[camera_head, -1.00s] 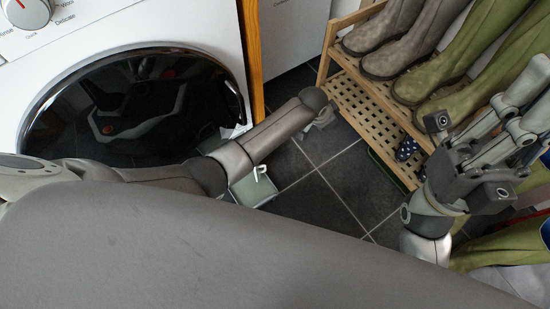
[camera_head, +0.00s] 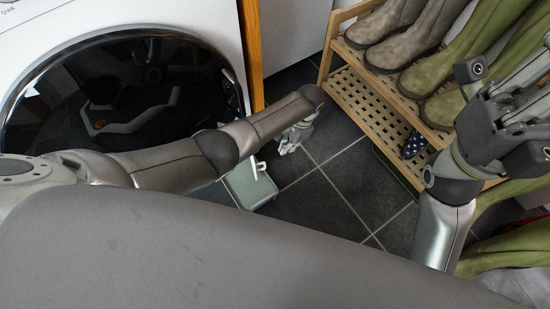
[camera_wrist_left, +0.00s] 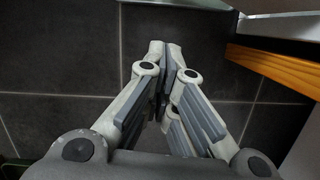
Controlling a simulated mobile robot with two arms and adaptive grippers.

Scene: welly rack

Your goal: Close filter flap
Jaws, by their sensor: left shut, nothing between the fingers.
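The white washing machine (camera_head: 215,22) with its dark round door (camera_head: 120,95) stands at the upper left. I cannot make out the filter flap; my left forearm covers the machine's lower right front. My left gripper (camera_head: 284,150) is just right of the machine, low over the dark floor tiles. In the left wrist view its fingers (camera_wrist_left: 169,50) meet at the tips with nothing between them. My right gripper (camera_head: 540,85) is at the right edge in front of the rack, with its fingertips cut off by the picture edge.
A pale green box-like object (camera_head: 248,188) with a white handle-like piece lies on the floor below my left forearm. A wooden rack (camera_head: 370,97) with brown and green boots stands at the right. An orange-brown wooden post (camera_wrist_left: 275,68) is beside the machine. Open tiles lie between.

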